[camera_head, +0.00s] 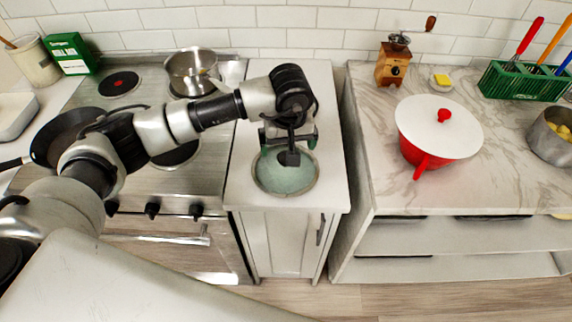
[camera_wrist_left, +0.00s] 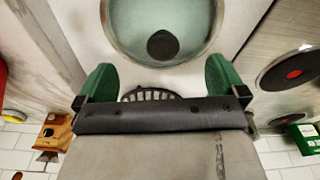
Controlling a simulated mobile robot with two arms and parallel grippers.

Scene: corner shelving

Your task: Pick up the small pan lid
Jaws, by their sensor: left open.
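The small pan lid (camera_head: 280,182) is a round, pale green glass lid with a metal rim and a dark knob. It lies on the narrow white counter beside the stove. My left gripper (camera_head: 289,147) is above the lid's back part, with its fingers hiding some of it. In the left wrist view the lid (camera_wrist_left: 130,30) is at the top, its dark knob (camera_wrist_left: 162,45) beyond the fingertips. My left gripper (camera_wrist_left: 160,78) is open, its two green fingertips wide apart with nothing held between them. My right gripper is not in view.
The stove (camera_head: 150,190) at left holds a dark frying pan (camera_head: 62,130) and a steel pot (camera_head: 190,70). On the right counter (camera_head: 480,190) stand a red pot with a white lid (camera_head: 465,125), a coffee grinder (camera_head: 393,68) and a green utensil rack (camera_head: 520,82).

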